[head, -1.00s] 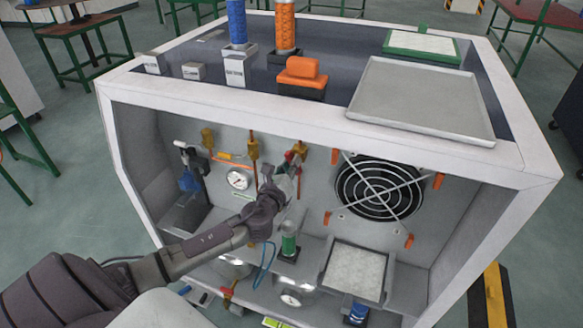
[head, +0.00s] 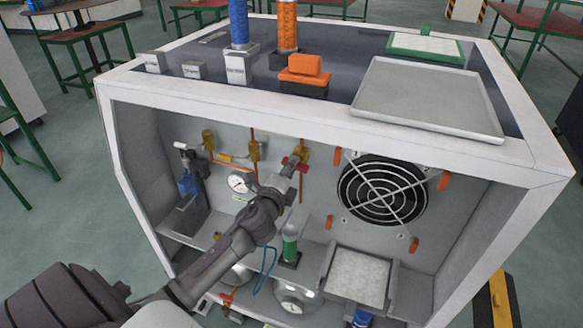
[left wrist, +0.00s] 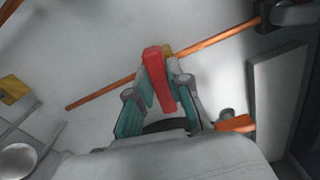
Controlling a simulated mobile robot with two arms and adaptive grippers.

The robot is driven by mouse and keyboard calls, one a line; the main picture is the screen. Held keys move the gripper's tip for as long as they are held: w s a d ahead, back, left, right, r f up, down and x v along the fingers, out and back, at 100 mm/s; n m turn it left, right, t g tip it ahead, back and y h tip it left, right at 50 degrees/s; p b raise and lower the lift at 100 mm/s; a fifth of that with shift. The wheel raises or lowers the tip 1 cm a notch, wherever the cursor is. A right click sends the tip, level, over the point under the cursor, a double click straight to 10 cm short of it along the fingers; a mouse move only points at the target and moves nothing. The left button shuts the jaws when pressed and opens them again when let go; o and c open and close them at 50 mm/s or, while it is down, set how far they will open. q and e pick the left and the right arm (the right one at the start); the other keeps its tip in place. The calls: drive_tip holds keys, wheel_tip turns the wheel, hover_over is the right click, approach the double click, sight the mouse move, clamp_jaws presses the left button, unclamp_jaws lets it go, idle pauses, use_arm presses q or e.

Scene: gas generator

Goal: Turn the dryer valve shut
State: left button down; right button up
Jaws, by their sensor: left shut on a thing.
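The dryer valve has a red handle (head: 290,162) on a brass body, on a copper pipe at the back wall inside the generator housing, left of the fan. My left gripper (head: 287,172) reaches in from the lower left and is at this handle. In the left wrist view, the red handle (left wrist: 159,80) stands between the two teal-padded fingers of my left gripper (left wrist: 157,92), which is shut on it. The pipe (left wrist: 110,90) runs diagonally behind it. The fingers and wrist hide part of the valve in the head view. My right gripper is not in view.
A fan with a crossed guard (head: 382,190) and orange clips is right of the valve. A gauge (head: 238,183) and other brass valves (head: 254,149) are to the left. A green-based cylinder (head: 290,245) stands below. The housing's white front rim (head: 330,130) lies above my arm.

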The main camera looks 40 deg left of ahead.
use_arm(q)
drive_tip(key=shift+n, duration=0.9)
drive_tip(key=c, duration=1.1)
unclamp_jaws()
drive_tip(key=shift+f, duration=0.1)
drive_tip(key=shift+s, duration=0.1)
drive_tip(key=v, duration=1.2)
drive_tip(key=shift+a, duration=0.1)
